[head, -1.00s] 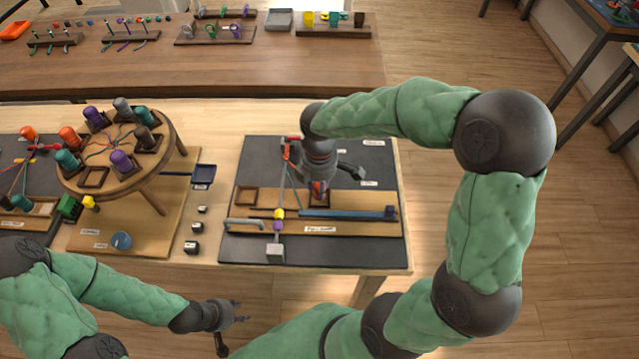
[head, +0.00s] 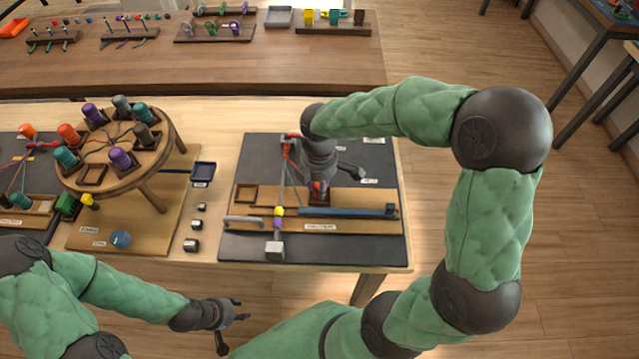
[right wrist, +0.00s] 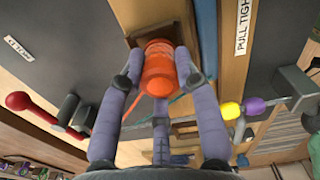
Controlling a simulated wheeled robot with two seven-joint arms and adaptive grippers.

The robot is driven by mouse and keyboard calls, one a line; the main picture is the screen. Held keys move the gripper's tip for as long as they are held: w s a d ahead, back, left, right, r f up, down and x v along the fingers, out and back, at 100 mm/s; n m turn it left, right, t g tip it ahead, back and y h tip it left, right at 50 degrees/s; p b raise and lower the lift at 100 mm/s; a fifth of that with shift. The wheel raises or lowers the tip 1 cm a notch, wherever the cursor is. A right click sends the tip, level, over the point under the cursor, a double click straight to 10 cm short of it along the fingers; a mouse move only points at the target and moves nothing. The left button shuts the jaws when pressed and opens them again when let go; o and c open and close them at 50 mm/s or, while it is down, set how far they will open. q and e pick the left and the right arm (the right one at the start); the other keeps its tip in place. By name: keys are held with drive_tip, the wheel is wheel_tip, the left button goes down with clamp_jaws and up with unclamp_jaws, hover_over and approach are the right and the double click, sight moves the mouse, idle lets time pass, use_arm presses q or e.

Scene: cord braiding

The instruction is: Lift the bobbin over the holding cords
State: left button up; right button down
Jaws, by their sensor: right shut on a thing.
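My right gripper (head: 320,188) is shut on an orange bobbin (right wrist: 158,68), one finger on each side of it in the right wrist view. The bobbin is beside or over a dark square seat (right wrist: 162,33); I cannot tell whether it touches it. My left gripper (head: 242,309) is open and empty in front of the table.
An empty square seat (head: 246,194) and a blue bar (head: 345,212) are on the wooden board (head: 370,227). A metal block (head: 274,250) stands at its front. A round stand (head: 100,180) with several coloured bobbins is to the left. A small dark tray (head: 203,171) lies between.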

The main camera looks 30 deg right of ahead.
drive_tip(key=shift+f, duration=0.3)
drive_tip(key=c, duration=0.8)
unclamp_jaws()
drive_tip(key=shift+r, duration=0.1)
wheel_tip(320, 180, up, 12)
drive_tip(key=shift+f, duration=0.1)
